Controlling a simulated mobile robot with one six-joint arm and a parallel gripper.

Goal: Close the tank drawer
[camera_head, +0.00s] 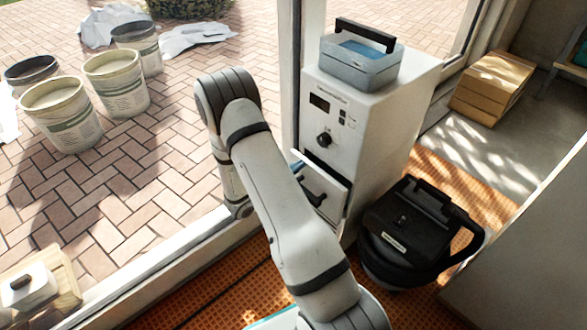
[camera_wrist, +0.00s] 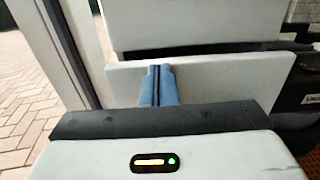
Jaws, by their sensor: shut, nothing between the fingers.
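The tank drawer (camera_head: 331,185) is the white front panel low on the white dehumidifier (camera_head: 372,110). It stands out from the cabinet, with a dark gap above it, so it is partly open. A dark handle shows on its front in the head view. In the wrist view the drawer front (camera_wrist: 225,80) spans the middle, below the cabinet (camera_wrist: 200,22). My gripper (camera_wrist: 160,72) has blue fingers, shut and empty, in front of the drawer panel. Whether they touch it I cannot tell.
A grey box (camera_head: 348,67) with a black handle sits on the dehumidifier. A black vacuum-like machine (camera_head: 400,235) stands close at its right. A white door frame (camera_head: 289,60) is at its left. Several buckets (camera_head: 116,82) stand on the paving outside.

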